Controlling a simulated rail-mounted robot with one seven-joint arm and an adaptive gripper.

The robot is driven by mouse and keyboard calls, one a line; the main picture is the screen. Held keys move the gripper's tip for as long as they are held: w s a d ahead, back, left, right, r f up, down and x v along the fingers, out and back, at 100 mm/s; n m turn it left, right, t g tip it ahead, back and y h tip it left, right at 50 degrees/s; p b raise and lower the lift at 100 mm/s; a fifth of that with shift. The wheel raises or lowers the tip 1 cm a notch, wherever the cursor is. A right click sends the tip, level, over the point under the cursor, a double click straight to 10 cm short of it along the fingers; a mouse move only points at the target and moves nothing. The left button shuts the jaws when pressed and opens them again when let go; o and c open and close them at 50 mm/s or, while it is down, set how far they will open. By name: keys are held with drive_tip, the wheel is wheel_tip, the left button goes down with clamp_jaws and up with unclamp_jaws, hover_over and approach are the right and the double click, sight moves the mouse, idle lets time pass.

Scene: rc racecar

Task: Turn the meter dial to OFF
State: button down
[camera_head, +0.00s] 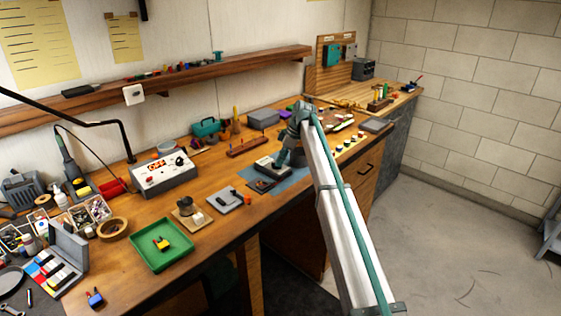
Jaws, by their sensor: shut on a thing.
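A dark, flat box that looks like the meter (264,164) lies on the blue mat (290,181) in the middle of the workbench. My gripper (279,163) reaches down onto the right part of its top face from above. The fingers are shut at the spot where the dial would be. The dial itself is hidden by the fingers, and its setting and markings cannot be read at this size.
A white and grey station with a red display (164,175) stands left of the meter. A grey plate (225,199), a green tray (162,245) and a brown wooden rack (248,147) lie around the mat. Several paint pots (351,144) stand to the right.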

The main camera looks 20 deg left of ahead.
drive_tip(key=c, duration=1.2)
unclamp_jaws()
drive_tip(key=shift+o, duration=0.2)
drive_tip(key=shift+r, duration=0.1)
drive_tip(key=v, duration=1.1)
drive_tip(key=shift+d+r, duration=0.25)
drive_tip(key=shift+r, duration=0.1)
